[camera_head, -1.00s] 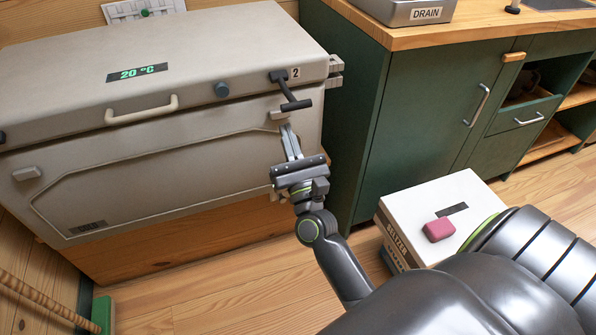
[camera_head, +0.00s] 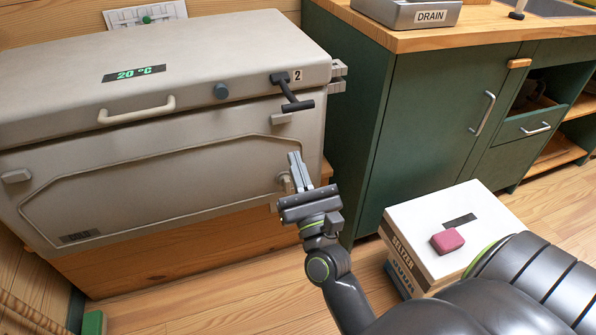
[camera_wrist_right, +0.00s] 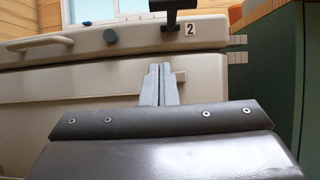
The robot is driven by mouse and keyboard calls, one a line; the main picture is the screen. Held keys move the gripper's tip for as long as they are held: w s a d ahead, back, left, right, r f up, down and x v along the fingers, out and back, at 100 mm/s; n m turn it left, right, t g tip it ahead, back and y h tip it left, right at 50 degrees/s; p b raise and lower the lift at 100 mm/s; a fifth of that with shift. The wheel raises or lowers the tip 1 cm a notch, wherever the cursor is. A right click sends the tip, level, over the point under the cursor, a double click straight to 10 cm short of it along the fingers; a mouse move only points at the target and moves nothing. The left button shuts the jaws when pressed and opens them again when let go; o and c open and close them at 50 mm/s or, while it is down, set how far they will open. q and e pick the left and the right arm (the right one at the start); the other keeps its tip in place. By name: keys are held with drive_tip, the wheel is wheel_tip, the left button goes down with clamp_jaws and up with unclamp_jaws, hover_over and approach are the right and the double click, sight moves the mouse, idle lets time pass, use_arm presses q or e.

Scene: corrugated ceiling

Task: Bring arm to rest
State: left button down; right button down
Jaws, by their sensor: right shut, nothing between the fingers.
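My right gripper (camera_head: 298,172) is in front of the beige chest's front wall, below the black T-shaped latch (camera_head: 291,93) marked 2. Its fingers are shut together with nothing between them and point up. In the right wrist view, the shut fingers (camera_wrist_right: 158,84) stand in front of the chest, with the latch (camera_wrist_right: 175,12) above them. The fingers look apart from the latch. My right arm (camera_head: 345,290) reaches up from the lower right. My left gripper is not in view.
The beige chest (camera_head: 60,110) with a 20 °C display has its lid down. A green cabinet (camera_head: 420,130) with a wooden top carries a metal DRAIN tray (camera_head: 400,18). A white box (camera_head: 405,218) with a pink block (camera_head: 447,241) stands right of my arm.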

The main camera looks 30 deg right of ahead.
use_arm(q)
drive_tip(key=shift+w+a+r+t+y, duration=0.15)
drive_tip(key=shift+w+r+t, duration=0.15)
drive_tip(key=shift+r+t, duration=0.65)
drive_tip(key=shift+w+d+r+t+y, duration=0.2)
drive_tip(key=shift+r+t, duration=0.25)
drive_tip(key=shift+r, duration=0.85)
use_arm(e)
drive_tip(key=shift+s+f, duration=0.15)
drive_tip(key=shift+s, duration=0.15)
